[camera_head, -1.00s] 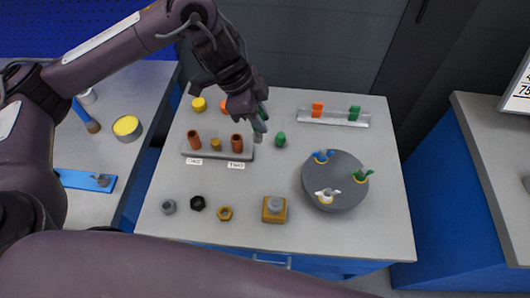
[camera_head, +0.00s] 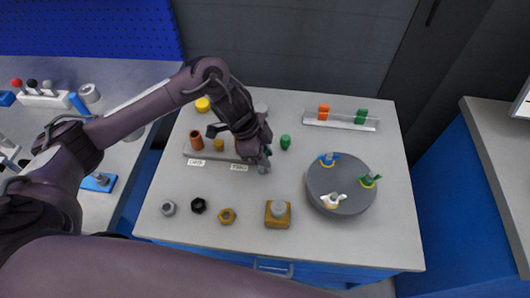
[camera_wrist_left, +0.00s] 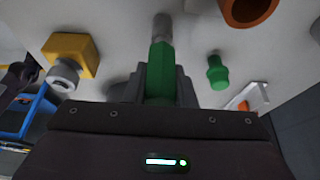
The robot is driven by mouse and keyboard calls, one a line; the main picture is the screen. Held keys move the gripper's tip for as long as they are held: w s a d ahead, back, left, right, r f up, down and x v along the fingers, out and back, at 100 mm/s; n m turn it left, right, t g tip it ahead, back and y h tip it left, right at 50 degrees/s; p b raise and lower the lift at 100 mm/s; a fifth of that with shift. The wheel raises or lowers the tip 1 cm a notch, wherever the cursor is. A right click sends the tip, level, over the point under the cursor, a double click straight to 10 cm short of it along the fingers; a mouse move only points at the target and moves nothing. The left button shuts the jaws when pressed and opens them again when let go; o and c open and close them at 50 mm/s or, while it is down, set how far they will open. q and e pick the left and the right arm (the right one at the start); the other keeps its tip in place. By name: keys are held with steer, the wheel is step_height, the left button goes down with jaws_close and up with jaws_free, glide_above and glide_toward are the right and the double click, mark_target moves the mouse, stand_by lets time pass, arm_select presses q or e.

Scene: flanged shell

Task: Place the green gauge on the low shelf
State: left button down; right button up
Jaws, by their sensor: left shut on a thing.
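The held green gauge (camera_wrist_left: 160,72) has a green faceted handle and a grey round tip. In the left wrist view it stands between the jaws of my left gripper (camera_wrist_left: 160,92), which is shut on its handle. In the head view my left gripper (camera_head: 262,158) is over the table beside the right end of the labelled grey block, and it hides most of the gauge. A clear low shelf (camera_head: 350,125) at the back right bears orange and green pieces. Another, smaller green piece (camera_head: 285,142) stands on the table, right of the gripper; it also shows in the left wrist view (camera_wrist_left: 217,72).
The grey block (camera_head: 225,157) holds brown tubes; my gripper partly covers its right end. A round grey platter (camera_head: 318,202) with winged pieces stands at right. A yellow block (camera_head: 278,220) and several nuts lie in front. The table is clear between the green piece and the platter.

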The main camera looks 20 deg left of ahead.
arm_select(q)
steer(key=shift+f, duration=0.15)
steer(key=c, duration=1.2)
jaws_free()
